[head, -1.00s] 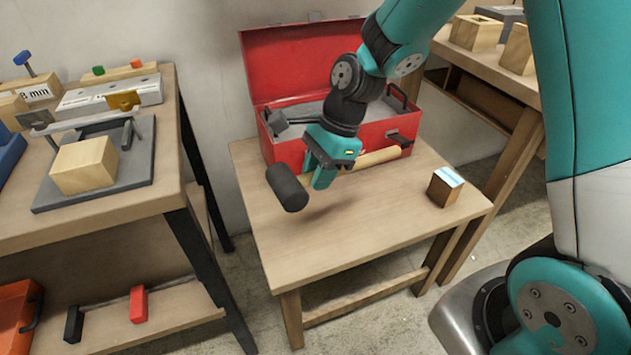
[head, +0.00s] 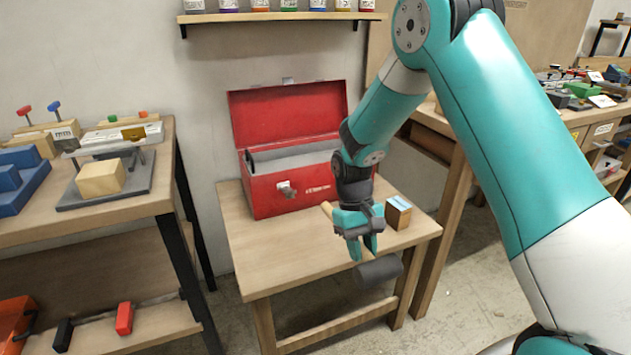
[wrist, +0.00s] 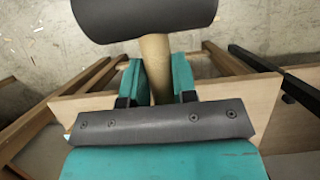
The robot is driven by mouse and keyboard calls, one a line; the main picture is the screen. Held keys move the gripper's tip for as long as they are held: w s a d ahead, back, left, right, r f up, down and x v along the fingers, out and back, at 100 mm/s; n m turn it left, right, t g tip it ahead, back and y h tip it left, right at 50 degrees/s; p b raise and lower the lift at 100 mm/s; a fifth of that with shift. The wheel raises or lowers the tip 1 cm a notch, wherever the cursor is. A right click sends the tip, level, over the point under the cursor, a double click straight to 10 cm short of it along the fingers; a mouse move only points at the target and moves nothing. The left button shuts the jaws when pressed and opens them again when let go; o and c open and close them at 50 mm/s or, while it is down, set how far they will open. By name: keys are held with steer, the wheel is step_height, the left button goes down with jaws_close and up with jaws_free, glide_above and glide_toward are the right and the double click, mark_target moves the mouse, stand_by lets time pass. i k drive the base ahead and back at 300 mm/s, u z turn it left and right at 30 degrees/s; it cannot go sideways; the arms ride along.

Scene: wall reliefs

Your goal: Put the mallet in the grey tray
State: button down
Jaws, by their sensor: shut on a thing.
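The mallet has a dark grey cylindrical head (head: 378,271) and a pale wooden handle (head: 327,209). My gripper (head: 361,246) is shut on the handle and holds the mallet near the front right edge of the small table. The head hangs out past that edge. In the wrist view, the handle (wrist: 155,66) runs between my gripper's fingers (wrist: 157,82), with the head (wrist: 145,16) beyond them. A grey tray-like insert (head: 292,154) shows inside the open red toolbox; I cannot tell whether it is the grey tray.
The red toolbox (head: 287,190) stands at the back of the small table (head: 275,251), lid up. A small wooden block with a blue-white top (head: 398,213) is close to the right of my gripper. A bench (head: 90,215) with blocks stands left. The table's front left is clear.

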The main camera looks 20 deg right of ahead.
mark_target(305, 164)
steer(key=k, duration=0.85)
steer(key=z, duration=1.45)
steer(key=i, duration=0.95)
steer(key=u, duration=1.85)
steer(key=i, duration=0.5)
